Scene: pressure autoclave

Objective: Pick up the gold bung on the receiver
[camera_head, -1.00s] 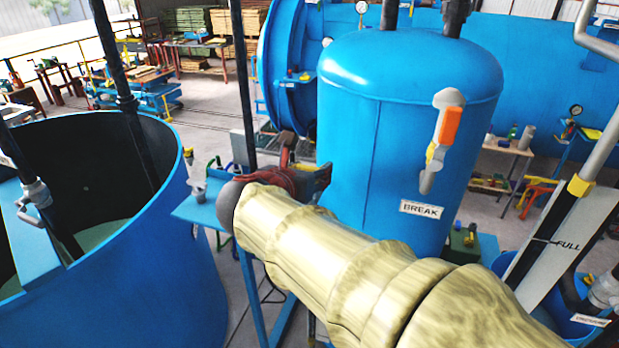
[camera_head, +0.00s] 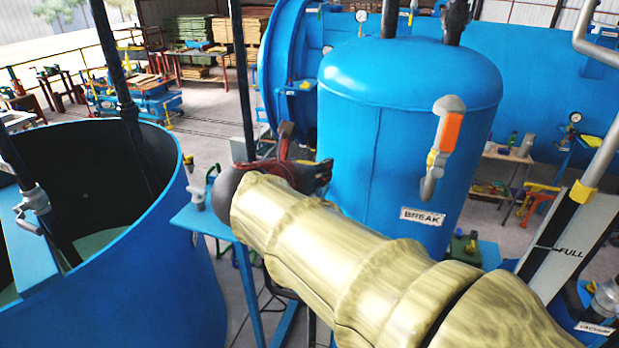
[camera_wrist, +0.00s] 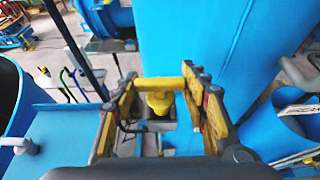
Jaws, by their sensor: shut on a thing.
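The gold bung (camera_wrist: 160,98) shows in the wrist view as a yellow piece with a flat bar top and a rounder body below. My gripper (camera_wrist: 161,82) is shut on it, with one finger on each side of the bar. Whether the bung touches anything beneath it I cannot tell. The head view shows my gripper (camera_head: 318,172) from behind, in front of the big blue upright tank (camera_head: 365,130), and the bung is hidden there. The tank has a BREAK label and an orange-handled valve (camera_head: 447,140). Which part is the receiver is not clear.
A large open blue vat (camera_head: 150,265) stands at the left. A small blue shelf (camera_head: 195,217) lies between it and my arm. A grey pipe and a FULL-marked gauge board (camera_head: 560,245) stand at the right. A black pole (camera_head: 243,90) rises behind my gripper.

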